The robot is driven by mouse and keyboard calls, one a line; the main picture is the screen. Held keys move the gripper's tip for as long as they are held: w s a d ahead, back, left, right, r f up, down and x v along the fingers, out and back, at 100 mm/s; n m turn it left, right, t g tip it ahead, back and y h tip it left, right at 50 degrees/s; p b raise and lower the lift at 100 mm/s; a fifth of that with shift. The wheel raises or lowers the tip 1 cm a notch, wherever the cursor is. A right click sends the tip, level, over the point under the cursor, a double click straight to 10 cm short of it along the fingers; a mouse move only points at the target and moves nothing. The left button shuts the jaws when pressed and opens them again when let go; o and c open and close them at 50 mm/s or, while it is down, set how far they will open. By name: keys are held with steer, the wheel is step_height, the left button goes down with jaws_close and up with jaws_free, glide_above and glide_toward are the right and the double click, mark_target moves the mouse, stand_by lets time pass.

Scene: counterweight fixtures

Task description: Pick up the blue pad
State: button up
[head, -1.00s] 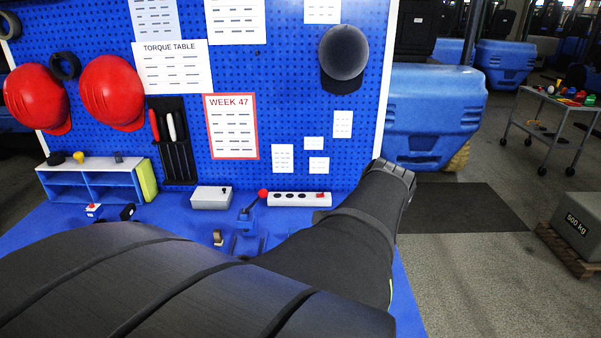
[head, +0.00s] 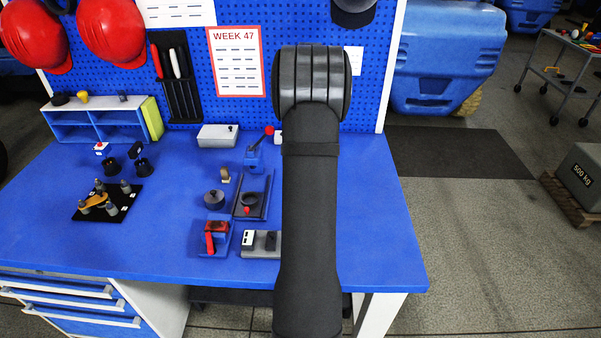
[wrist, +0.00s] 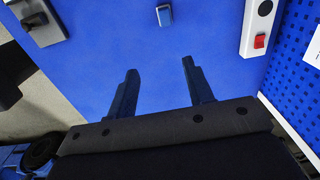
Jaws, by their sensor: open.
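A small blue pad (wrist: 164,14) with a pale edge lies on the blue bench top, at the top middle of the wrist view. In the head view I cannot make it out; my arm covers part of the bench. My gripper (wrist: 160,66) is open and empty in the wrist view, its two dark fingers apart over bare bench. The pad appears beyond the fingertips, roughly in line with the gap, and does not touch them. In the head view the fingers are hidden behind my arm.
A power strip (wrist: 255,28) with a red switch stands right of the pad, near the pegboard (wrist: 300,60). A grey fixture (wrist: 42,25) is at top left. Bench right of my arm is clear.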

steer(key=f, duration=0.6)
steer(key=w+a+f, duration=0.1)
steer(key=f, duration=0.6)
steer(key=w+a+f, duration=0.1)
steer(key=f, duration=0.5)
steer(key=shift+f, duration=0.15)
jaws_close()
